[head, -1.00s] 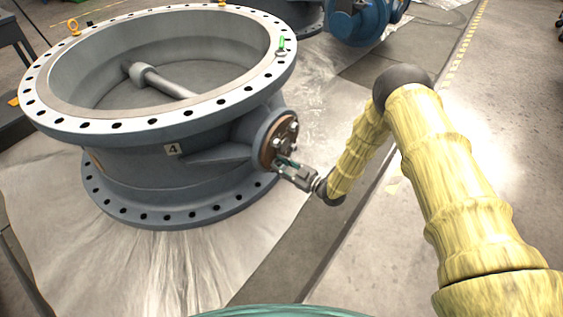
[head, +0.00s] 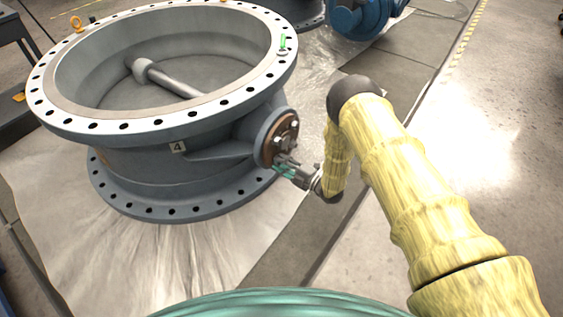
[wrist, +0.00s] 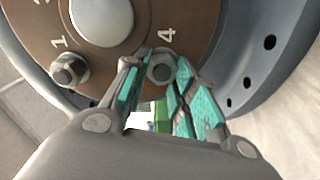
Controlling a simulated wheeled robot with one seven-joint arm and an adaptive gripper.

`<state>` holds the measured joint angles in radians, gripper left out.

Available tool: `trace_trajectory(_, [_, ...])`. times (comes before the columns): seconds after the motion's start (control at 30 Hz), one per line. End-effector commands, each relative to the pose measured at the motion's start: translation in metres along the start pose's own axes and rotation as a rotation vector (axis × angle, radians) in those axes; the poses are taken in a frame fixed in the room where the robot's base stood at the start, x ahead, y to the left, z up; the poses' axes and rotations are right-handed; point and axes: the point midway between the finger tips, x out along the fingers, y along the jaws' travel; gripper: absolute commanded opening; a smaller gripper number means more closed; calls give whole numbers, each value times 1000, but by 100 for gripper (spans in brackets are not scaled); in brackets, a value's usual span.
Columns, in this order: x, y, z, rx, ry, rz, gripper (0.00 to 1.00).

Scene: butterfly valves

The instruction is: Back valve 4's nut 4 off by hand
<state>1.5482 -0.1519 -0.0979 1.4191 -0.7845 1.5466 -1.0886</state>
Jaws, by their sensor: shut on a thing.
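Valve 4 (head: 130,168) is a large grey flanged ring with a "4" label on its side. Its side flange with a brown face (head: 283,137) faces my arm. In the wrist view the brown face (wrist: 195,20) carries painted numbers 1 and 4. Nut 4 (wrist: 160,70) sits on its stud just below the painted 4, between my fingertips. My gripper (wrist: 155,68), with teal finger pads, is shut on it. In the head view my gripper (head: 284,164) reaches the lower part of the flange. Nut 1 (wrist: 69,70) is on its stud to the left.
A green-marked item (head: 283,43) stands on the valve's top rim. A blue machine (head: 362,18) is at the back. Plastic sheeting (head: 150,260) lies under the valve. The floor on the right (head: 480,130) is clear.

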Motion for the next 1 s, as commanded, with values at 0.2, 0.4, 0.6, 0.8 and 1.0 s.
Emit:
trace_trajectory(0.2, [0,-1,0,-106,0,-1,3])
trace_trajectory(0.4, [-1,-2,0,-154,-1,-1,3])
trace_trajectory(0.6, [-1,-2,1,-168,-2,-1,3])
trace_trajectory(0.8, [-1,-2,1,-168,-2,-1,3])
trace_trajectory(1.0, [-1,-2,1,-167,-2,-1,47])
